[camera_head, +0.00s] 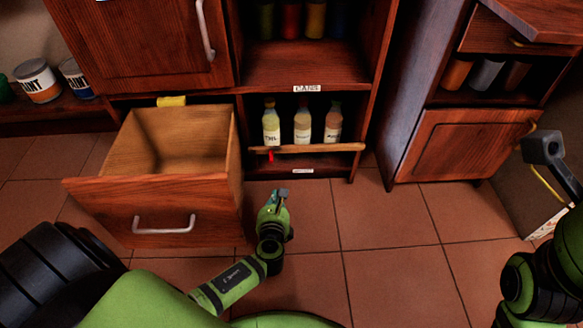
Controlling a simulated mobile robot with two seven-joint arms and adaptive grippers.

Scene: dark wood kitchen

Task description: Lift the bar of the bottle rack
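The bottle rack is the low compartment of the middle cabinet. Its wooden bar (318,149) runs across the front, just before the bottoms of three bottles: a yellowish one (271,124), a pale one (302,126) and a pinkish one (333,122). A small red piece (271,155) shows at the bar's left part. My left gripper (277,199) is in front of and below the bar's left part, apart from it. Its fingers are too small to tell open from shut.
An open, empty drawer (172,140) sticks out left of the rack, close to my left gripper. A cabinet door (140,45) is above it. A shut lower cabinet (460,143) stands at the right. The tiled floor (388,220) before the rack is clear.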

